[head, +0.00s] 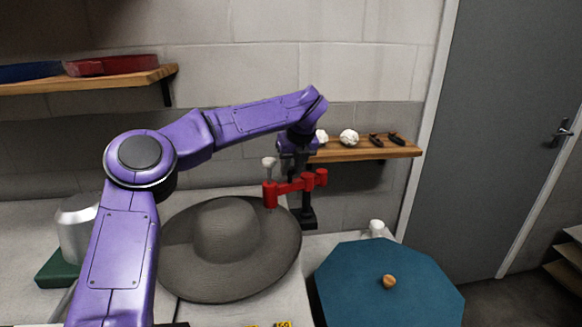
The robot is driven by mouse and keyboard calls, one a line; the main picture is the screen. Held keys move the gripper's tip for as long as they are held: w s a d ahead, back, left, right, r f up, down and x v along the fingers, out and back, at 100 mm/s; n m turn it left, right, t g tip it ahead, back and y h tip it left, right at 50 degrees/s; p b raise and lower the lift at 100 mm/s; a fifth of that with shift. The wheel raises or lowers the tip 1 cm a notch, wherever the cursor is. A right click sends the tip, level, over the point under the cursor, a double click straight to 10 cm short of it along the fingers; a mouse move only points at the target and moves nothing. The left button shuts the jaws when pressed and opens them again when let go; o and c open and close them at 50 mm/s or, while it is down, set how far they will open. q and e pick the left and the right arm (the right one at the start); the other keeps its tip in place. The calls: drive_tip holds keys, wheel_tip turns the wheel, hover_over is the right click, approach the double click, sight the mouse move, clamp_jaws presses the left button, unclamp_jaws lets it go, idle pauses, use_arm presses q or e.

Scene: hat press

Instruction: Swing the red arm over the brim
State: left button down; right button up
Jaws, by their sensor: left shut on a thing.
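The red arm (292,187) stands beside the hat, near a dark post (307,212). Its left end, with a pale knob (268,163) on top, is at the back right edge of the brim, and its right end is a red cylinder. The grey wide-brimmed hat (225,230) lies crown up on the pale worktop. My left gripper (296,168) reaches down from above and behind to the middle of the red arm and is shut on it. Its fingertips are mostly hidden. Whether the red end touches the brim cannot be told. My right gripper is not in view.
A teal octagonal top with a wooden knob (389,281) stands at the front right. A silver can-like object (76,229) on a green base is at the left. A wooden shelf (366,150) is behind the red arm. A grey door (500,110) is at the right.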

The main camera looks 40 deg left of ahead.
use_arm(q)
drive_tip(key=shift+f, duration=0.15)
drive_tip(key=c, duration=1.1)
unclamp_jaws()
drive_tip(key=shift+a, duration=0.1)
drive_tip(key=v, duration=1)
drive_tip(key=shift+r, duration=0.2)
drive_tip(key=shift+f, duration=0.1)
